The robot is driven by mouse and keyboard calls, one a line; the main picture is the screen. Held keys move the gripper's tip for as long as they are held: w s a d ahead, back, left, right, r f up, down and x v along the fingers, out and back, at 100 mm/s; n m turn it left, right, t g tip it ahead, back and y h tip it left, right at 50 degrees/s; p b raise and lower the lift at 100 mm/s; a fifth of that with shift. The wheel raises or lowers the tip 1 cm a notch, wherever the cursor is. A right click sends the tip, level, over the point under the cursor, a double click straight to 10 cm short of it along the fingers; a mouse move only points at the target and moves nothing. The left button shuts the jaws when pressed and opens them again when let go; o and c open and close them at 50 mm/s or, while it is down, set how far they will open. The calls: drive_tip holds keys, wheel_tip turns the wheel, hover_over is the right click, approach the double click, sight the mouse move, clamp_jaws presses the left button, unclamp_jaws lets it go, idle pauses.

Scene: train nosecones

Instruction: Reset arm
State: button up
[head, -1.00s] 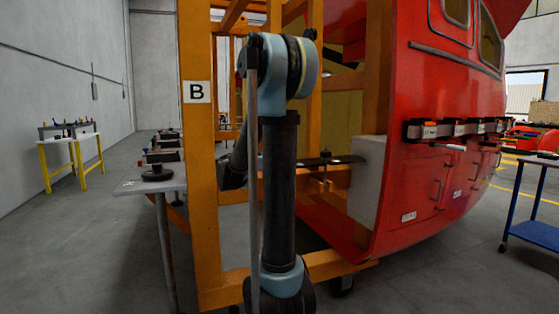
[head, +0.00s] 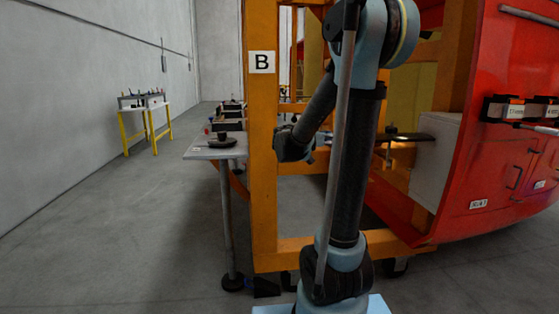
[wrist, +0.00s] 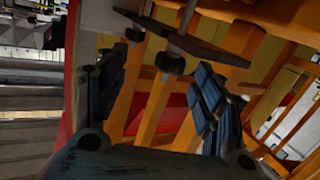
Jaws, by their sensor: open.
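My arm stands in the middle of the head view, its upper link upright and its forearm reaching back beside the orange frame (head: 262,180). My gripper (wrist: 160,90) shows in the wrist view with its two dark blue padded fingers spread apart. Nothing is held between them. Beyond the fingers are a dark plate with black knobs (wrist: 185,42) and orange frame bars. The gripper's fingers are too small and partly hidden to make out in the head view.
A dark plate (head: 408,137) juts from that box near my forearm. A grey table (head: 215,152) stands left of the frame. Floor at left is open.

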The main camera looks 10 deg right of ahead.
drive_tip(key=s+f+n+g+y, duration=0.25)
drive_tip(key=s+f, duration=0.35)
drive_tip(key=s, duration=0.3)
drive_tip(key=s+f+n+g+y, duration=0.1)
drive_tip(key=s+f+n+y, duration=0.25)
drive_tip(key=s+f, duration=0.4)
drive_tip(key=s+a+f+n+g+y, duration=0.1)
drive_tip(key=s+a+f+n+y, duration=0.2)
drive_tip(key=s+a, duration=0.4)
drive_tip(key=s+a+f+n+g+y, duration=0.1)
drive_tip(key=s+a+f+n+y, duration=0.1)
drive_tip(key=s+a+f+y, duration=0.4)
drive_tip(key=s+a+f, duration=0.1)
drive_tip(key=s+f, duration=0.1)
drive_tip(key=s, duration=0.1)
drive_tip(key=shift+n, duration=0.4)
drive_tip(key=shift+a, duration=0.1)
drive_tip(key=shift+w+f, duration=0.15)
drive_tip(key=shift+w, duration=0.25)
